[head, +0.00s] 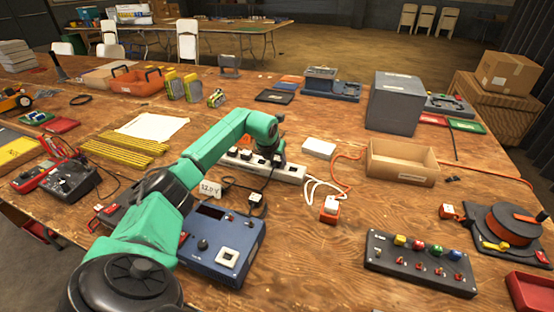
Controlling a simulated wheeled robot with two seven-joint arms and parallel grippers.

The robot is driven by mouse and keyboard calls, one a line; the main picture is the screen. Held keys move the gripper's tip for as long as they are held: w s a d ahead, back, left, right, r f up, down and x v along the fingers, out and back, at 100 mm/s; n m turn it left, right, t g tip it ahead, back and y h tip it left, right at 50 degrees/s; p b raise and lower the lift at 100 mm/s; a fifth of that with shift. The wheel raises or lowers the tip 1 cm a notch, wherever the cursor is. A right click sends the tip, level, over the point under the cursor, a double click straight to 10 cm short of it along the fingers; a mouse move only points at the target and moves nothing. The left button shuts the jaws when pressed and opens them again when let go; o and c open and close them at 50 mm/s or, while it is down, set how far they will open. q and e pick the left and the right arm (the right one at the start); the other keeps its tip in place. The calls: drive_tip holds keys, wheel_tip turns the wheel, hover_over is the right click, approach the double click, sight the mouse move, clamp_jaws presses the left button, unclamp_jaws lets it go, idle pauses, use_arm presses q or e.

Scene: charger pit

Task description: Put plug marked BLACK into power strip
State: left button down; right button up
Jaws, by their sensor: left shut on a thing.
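The white power strip (291,171) lies on the wooden table near the middle of the head view. Dark plugs (246,154) sit along its left part. My left gripper (277,160) is over the strip, shut on a small dark thing that looks like a plug; its jaws and the arm largely hide it. A thin dark cord runs down from there towards a black adapter block (256,199) on the table. No BLACK marking is readable. My right gripper is not in view.
An orange block with a white top (330,208) and a white cable are to the right. An open cardboard box (402,165) stands farther right.

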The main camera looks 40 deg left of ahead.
use_arm(q)
drive_tip(key=shift+f, duration=0.1)
drive_tip(key=shift+c, duration=1.7)
unclamp_jaws()
drive_tip(key=shift+s, duration=0.1)
drive_tip(key=shift+o, duration=1.3)
drive_tip(key=shift+d, duration=0.1)
drive_tip(key=shift+r+p, duration=0.65)
drive_tip(key=shift+r, duration=0.05)
wheel_tip(320, 180, up, 6)
drive_tip(key=p, duration=0.5)
drive_tip(key=shift+r, duration=0.15)
